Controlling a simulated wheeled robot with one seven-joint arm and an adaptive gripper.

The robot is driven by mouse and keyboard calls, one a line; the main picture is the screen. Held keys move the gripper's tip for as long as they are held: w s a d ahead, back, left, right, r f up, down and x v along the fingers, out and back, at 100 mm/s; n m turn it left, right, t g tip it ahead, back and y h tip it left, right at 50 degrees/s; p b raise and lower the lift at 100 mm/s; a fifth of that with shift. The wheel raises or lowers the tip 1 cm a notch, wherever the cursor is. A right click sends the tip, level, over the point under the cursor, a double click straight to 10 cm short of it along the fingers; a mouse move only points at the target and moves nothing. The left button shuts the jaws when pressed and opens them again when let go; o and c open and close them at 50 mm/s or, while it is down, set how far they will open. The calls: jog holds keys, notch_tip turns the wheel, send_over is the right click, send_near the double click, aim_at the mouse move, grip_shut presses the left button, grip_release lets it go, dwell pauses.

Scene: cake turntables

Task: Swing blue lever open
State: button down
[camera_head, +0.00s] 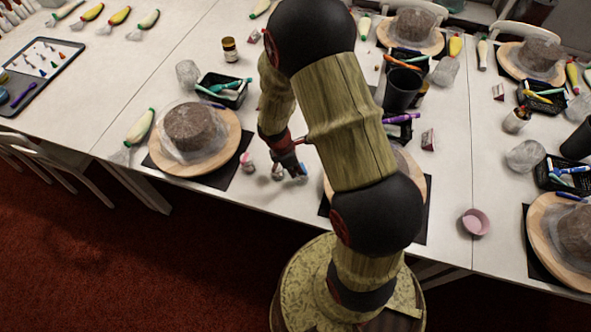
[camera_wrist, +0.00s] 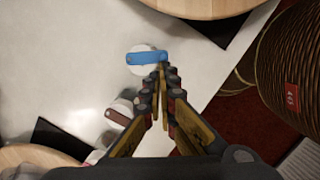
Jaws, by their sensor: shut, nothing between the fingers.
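The blue lever (camera_wrist: 146,57) is a short flat bar lying across the top of a small white round piece (camera_wrist: 136,69) on the table. In the head view a bit of blue (camera_head: 303,169) shows beside my fingers, mostly hidden by them. My gripper (camera_wrist: 163,70) is shut and empty. Its fingertips are close to the right end of the blue lever; I cannot tell whether they touch it. In the head view my gripper (camera_head: 294,172) points down near the table's front edge.
A similar white piece with a brown-red lever (camera_wrist: 118,115) stands close by, lower left in the wrist view. Cake turntables (camera_head: 232,137) with dark cakes stand left and right. A pink bowl (camera_head: 475,222) sits at the right. The table's front edge is close.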

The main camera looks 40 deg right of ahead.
aim_at(306, 173)
jog(key=shift+s+d+n, duration=0.1)
jog(key=shift+n, duration=0.3)
jog(key=n, duration=0.2)
jog(key=s+d+n+t+p, duration=0.1)
jog(key=n, duration=0.1)
jog(key=s+d+n, duration=0.1)
jog(key=n, duration=0.1)
jog(key=shift+d+n+t, duration=0.25)
jog(key=shift+n+t, duration=0.15)
jog(key=d+n, duration=0.1)
jog(key=n, duration=0.1)
jog(key=d+n, duration=0.1)
jog(key=n, duration=0.1)
jog(key=d+n+t+y+p, duration=0.1)
jog(key=n, duration=0.1)
jog(key=shift+w+d+n, duration=0.15)
jog(key=shift+d+n, duration=0.05)
jog(key=shift+n, duration=0.1)
jog(key=shift+d, duration=0.1)
jog(key=shift+w, duration=0.15)
